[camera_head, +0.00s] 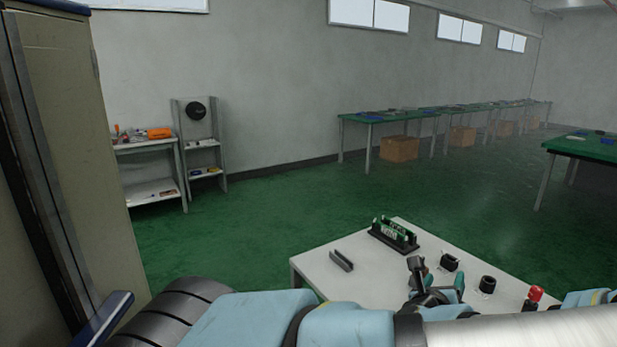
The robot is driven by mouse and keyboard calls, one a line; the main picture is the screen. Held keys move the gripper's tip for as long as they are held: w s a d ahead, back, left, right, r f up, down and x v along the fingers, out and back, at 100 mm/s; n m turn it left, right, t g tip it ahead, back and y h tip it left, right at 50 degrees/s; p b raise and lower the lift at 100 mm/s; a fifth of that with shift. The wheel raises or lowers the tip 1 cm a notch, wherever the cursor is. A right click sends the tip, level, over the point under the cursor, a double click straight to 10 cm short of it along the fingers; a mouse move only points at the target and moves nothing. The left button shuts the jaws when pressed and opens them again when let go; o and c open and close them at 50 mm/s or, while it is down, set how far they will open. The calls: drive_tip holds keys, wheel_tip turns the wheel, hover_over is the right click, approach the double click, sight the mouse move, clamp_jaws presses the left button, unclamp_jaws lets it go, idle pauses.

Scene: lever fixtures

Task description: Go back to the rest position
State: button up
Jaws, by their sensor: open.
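My gripper (438,281) is over the small white table (318,275), low in the camera_head view. Its two teal-tipped fingers stand apart, and I see nothing between them. A black holder with green boards (394,234) is at the table's back edge, beyond my gripper. A dark grey channel-shaped piece (342,261) lies to the left. A small black fixture (449,262) and a black round fixture (487,285) are to the right of my gripper. A red-knobbed lever (535,294) stands further right. My arm hides the table's near side.
A tall beige cabinet (75,150) stands close at the left. A white shelf (150,146) and a grey rack (203,145) are by the wall. Long green-topped tables (385,116) line the wall, with cardboard boxes (399,149) underneath. The green floor between is clear.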

drive_tip(key=w+a+f+n+g+y, duration=0.1)
drive_tip(key=w+a+n+y, duration=0.1)
drive_tip(key=a+n, duration=0.2)
drive_tip(key=w+a+f+n+y, duration=0.2)
drive_tip(key=a+n, duration=0.3)
drive_tip(key=w+a+f+n+g+y, duration=0.1)
drive_tip(key=a+f+n+y, duration=0.1)
drive_tip(key=a+n+y, duration=0.1)
drive_tip(key=shift+w+a+n+g, duration=0.35)
drive_tip(key=shift+a+n, duration=0.4)
drive_tip(key=shift+n, duration=0.25)
drive_tip(key=a+n+g, duration=0.1)
drive_tip(key=a+n, duration=0.1)
drive_tip(key=a+n+g+y, duration=0.1)
drive_tip(key=a+n, duration=0.1)
drive_tip(key=n, duration=0.1)
drive_tip(key=shift+r, duration=0.1)
drive_tip(key=s+a+r+n+g, duration=0.2)
drive_tip(key=s+a+r+n, duration=0.1)
drive_tip(key=a+r+n, duration=0.5)
drive_tip(key=s+a+r+n+g, duration=0.25)
drive_tip(key=a+r+n, duration=0.35)
drive_tip(key=a+n, duration=0.4)
wheel_tip(320, 180, down, 11)
drive_tip(key=s+g+b, duration=0.1)
drive_tip(key=b, duration=0.9)
drive_tip(key=shift+s+d+y, duration=0.2)
drive_tip(key=shift+s+y, duration=0.05)
drive_tip(key=shift+y, duration=0.15)
